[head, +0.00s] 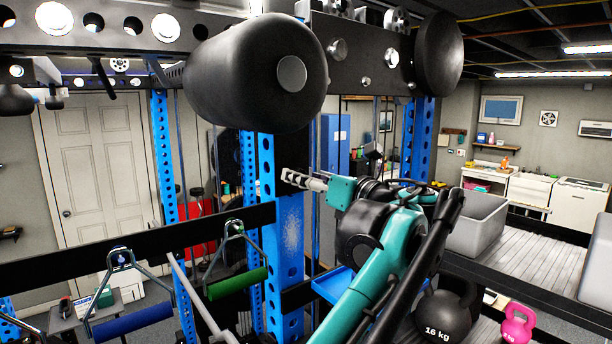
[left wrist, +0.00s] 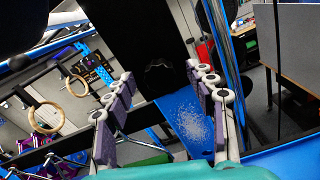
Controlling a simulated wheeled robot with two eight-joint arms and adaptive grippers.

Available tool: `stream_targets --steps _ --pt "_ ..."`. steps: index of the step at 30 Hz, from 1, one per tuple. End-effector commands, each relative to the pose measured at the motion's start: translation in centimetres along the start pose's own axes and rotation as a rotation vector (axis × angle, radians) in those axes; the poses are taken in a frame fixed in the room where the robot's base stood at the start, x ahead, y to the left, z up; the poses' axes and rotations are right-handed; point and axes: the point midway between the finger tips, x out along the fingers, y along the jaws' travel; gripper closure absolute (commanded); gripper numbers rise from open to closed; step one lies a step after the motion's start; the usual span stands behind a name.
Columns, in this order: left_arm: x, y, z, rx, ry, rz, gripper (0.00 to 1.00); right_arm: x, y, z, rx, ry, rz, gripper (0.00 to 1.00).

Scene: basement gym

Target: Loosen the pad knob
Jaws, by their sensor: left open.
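A dark, ridged round knob (left wrist: 161,80) shows faintly in the left wrist view, against a black part of the rack. It appears framed between the fingertips of my left gripper (left wrist: 160,73), which is open, with a finger on each side. I cannot tell how far the fingertips are from it. In the head view my left gripper (head: 290,179) points left in front of the blue upright (head: 290,240), below a big black roller pad (head: 235,75). I cannot make out the knob there. My right gripper is not in view.
A second round black pad (head: 438,55) is at the upper right. Blue and green cable handles (head: 237,284) hang at the lower left. A 16 kg kettlebell (head: 440,312), a pink kettlebell (head: 518,325) and a grey bin (head: 478,222) are at the right.

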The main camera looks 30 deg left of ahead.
Motion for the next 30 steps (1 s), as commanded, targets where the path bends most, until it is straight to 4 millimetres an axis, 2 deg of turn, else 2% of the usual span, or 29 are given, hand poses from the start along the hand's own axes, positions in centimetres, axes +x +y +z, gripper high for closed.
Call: stream_targets --steps 9,15,23,30 --pt "0.39 -0.03 -0.04 -0.001 0.0 -0.001 0.44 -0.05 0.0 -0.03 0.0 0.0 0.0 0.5" --pt "0.38 -0.03 -0.04 -0.001 0.001 -0.001 0.94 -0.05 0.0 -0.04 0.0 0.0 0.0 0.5" --pt "0.38 -0.01 -0.03 -0.011 0.001 -0.001 0.94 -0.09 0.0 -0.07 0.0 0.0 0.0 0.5" --pt "0.39 0.02 0.03 -0.095 0.001 0.0 0.94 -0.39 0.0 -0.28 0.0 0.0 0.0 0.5"
